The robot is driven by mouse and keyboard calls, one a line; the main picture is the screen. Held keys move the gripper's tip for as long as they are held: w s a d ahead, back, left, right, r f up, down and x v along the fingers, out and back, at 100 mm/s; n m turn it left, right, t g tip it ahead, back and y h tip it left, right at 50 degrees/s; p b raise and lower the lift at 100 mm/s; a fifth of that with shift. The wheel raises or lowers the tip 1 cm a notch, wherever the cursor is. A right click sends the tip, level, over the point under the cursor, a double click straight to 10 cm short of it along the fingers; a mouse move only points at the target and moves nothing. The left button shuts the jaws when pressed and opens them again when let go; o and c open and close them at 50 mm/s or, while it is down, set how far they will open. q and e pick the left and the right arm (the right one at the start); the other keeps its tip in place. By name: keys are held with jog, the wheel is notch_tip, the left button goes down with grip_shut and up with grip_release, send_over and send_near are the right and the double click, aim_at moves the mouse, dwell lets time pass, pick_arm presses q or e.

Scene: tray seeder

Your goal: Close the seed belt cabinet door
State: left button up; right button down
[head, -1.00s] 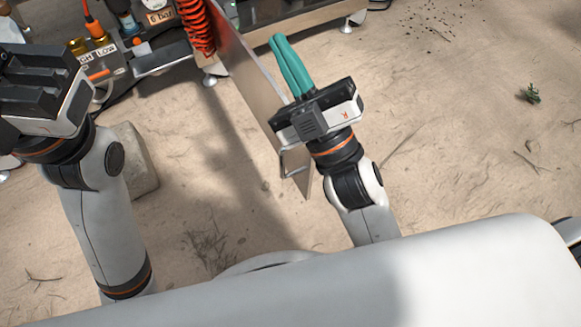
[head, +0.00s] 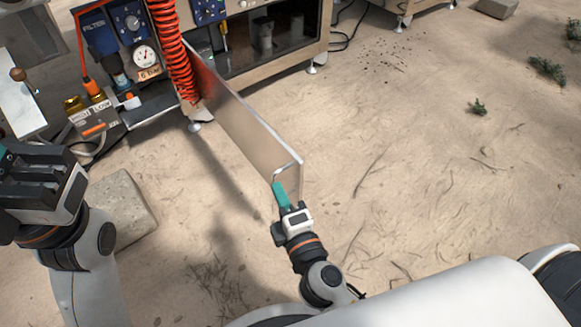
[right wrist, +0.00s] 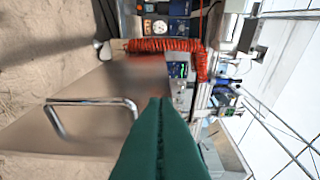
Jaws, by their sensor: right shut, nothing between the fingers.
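The seed belt cabinet (head: 318,52) stands at the top, with its opening showing. Its door (head: 235,120) is a flat metal panel standing wide open toward me. A bent bar handle (head: 287,169) is near its free end; the handle (right wrist: 62,103) also shows left of the fingers in the right wrist view. My right gripper (head: 279,188) is shut and empty, its teal fingers close to the handle and the door's free end. I cannot tell whether they touch. My left gripper (head: 32,190) is at the left edge, its fingers mostly out of view.
A red coiled hose (head: 173,50) hangs beside the hinge side of the door. A gauge (head: 145,55) and fittings (head: 97,118) are left of it. A stone block (head: 122,205) lies on the sand near my left arm.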

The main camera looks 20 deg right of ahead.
aim_at(291, 174)
jog(key=shift+w+d, duration=0.9)
jog(key=shift+w, duration=0.2)
jog(key=shift+w+d, duration=0.9)
jog(key=shift+w, duration=0.15)
